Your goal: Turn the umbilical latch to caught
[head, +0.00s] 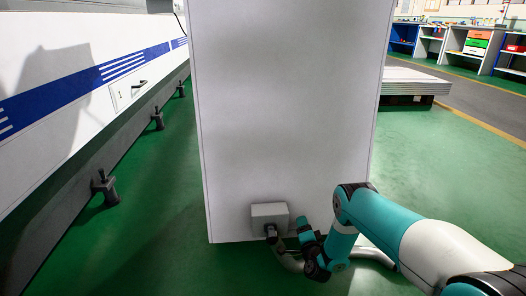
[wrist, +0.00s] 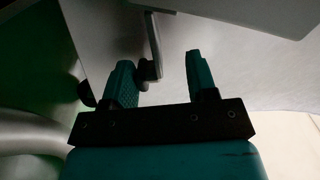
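A grey box (head: 269,217) sits low on the face of a tall white cabinet (head: 285,110) in the head view. A dark plug (head: 271,236) enters its underside, and a thick grey hose (head: 290,262) curves away from it. My gripper (head: 303,233) is just right of the box. In the wrist view my gripper (wrist: 159,62) is open, with two teal fingers apart. A flat grey lever (wrist: 153,42), likely the latch, reaches between them. Its dark rounded end lies close to the left finger; I cannot tell whether they touch. The lever is hidden in the head view.
A long white machine (head: 90,75) with a blue stripe and dark feet runs along the left. A low stack of sheets (head: 410,82) lies behind at right. Workbenches (head: 455,45) stand at the far right. The hose also shows in the wrist view (wrist: 30,135).

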